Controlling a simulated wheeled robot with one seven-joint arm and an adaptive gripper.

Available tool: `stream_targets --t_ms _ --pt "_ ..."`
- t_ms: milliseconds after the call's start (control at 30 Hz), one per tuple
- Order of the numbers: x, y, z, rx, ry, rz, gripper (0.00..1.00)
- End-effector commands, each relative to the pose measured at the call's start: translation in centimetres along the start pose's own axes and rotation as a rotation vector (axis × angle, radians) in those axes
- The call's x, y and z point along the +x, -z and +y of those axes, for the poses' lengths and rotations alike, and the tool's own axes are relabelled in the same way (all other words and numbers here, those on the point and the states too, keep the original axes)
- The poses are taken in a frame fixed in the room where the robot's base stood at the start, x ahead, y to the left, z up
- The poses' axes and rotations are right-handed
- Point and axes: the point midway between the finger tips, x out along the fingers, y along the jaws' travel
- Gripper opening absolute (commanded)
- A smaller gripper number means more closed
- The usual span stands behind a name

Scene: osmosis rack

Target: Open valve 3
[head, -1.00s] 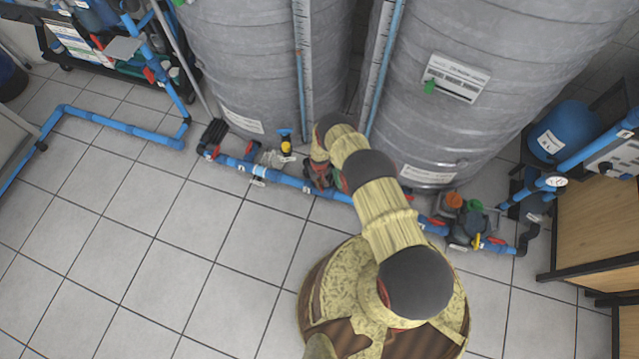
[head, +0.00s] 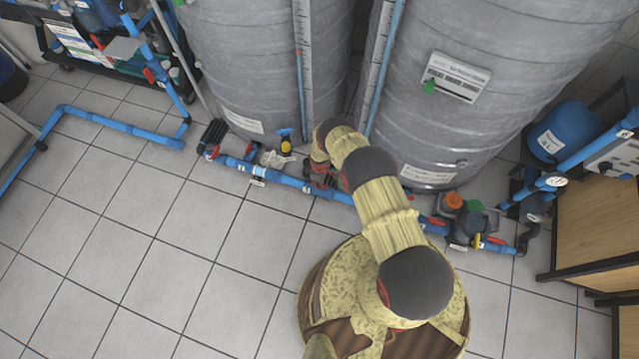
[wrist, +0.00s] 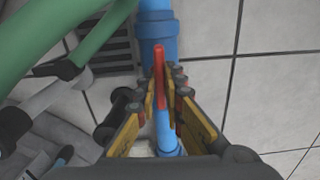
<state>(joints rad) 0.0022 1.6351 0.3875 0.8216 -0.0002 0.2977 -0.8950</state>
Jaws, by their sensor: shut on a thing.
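In the wrist view a red valve handle (wrist: 160,75) stands between the two yellow-padded fingers of my gripper (wrist: 162,92). The fingers are closed in on both sides of it. The handle sits over a blue pipe (wrist: 155,25), roughly in line with it. In the head view my arm reaches down to the pipe line in front of the tanks, and my gripper (head: 320,178) is mostly hidden by my own wrist. The valve that I hold is hidden there. No number label on it is readable.
Two large grey tanks (head: 260,60) stand close behind the pipe line. Other red handles (head: 249,149) and an orange-topped fitting (head: 454,201) sit along the pipe. Tiled floor in front is clear.

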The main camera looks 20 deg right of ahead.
Motion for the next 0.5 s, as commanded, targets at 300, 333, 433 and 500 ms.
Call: stream_targets --t_ms 300,333,433,500 --pt "0.01 0.02 0.03 -0.063 -0.001 0.001 0.00" --pt "0.01 0.02 0.03 -0.064 -0.001 0.001 0.00" --pt "0.01 0.02 0.03 -0.067 -0.001 0.001 0.00" --pt "0.01 0.02 0.03 -0.067 -0.001 0.001 0.00"
